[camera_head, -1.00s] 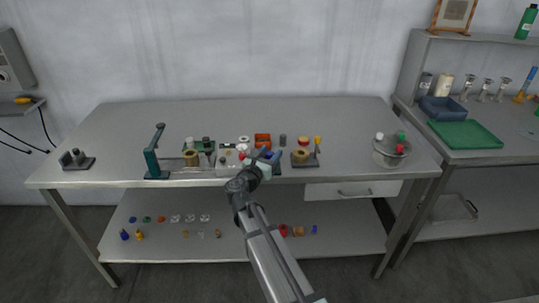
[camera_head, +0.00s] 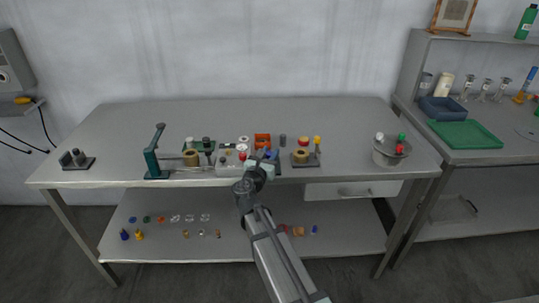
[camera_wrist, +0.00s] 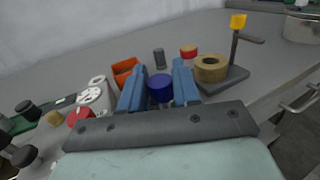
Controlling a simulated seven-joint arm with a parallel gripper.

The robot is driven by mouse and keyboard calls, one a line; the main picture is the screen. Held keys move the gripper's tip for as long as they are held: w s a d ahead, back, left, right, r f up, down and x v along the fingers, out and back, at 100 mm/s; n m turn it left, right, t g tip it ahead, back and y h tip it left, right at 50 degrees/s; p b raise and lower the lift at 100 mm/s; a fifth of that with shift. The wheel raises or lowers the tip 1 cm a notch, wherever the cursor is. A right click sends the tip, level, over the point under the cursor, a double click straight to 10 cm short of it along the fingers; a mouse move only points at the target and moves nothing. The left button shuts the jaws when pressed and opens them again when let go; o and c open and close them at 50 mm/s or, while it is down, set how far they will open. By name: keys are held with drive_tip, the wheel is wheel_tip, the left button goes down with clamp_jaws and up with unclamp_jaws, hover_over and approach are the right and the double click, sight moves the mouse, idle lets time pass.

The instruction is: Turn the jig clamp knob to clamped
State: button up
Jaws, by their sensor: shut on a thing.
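A round blue knob (camera_wrist: 160,88) stands between the two blue fingers of my gripper (camera_wrist: 159,82) in the wrist view. The fingers are closed on its left and right sides. In the head view my gripper (camera_head: 268,159) reaches in over the front edge of the bench, and the blue knob (camera_head: 269,153) shows just beyond it. The knob's lower part and what it is mounted on are mostly hidden by my gripper. No marking of clamped or unclamped can be read.
Left of my gripper is a white box with a red button (camera_wrist: 80,116). Behind stand an orange bin (camera_wrist: 125,70), a dark cylinder (camera_wrist: 159,58) and a red-topped piece (camera_wrist: 188,51). A brass ring on a dark stand (camera_wrist: 211,70) is close on the right. The bench's back is clear.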

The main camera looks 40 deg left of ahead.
drive_tip(key=shift+n+g+y, duration=1.7)
drive_tip(key=shift+n+y, duration=0.4)
drive_tip(key=shift+y, duration=0.6)
drive_tip(key=shift+n+g+y, duration=0.3)
drive_tip(key=shift+y, duration=0.1)
drive_tip(key=o, duration=0.9)
drive_tip(key=v, duration=1.4)
drive_tip(key=shift+o, duration=0.3)
drive_tip(key=shift+a, duration=0.1)
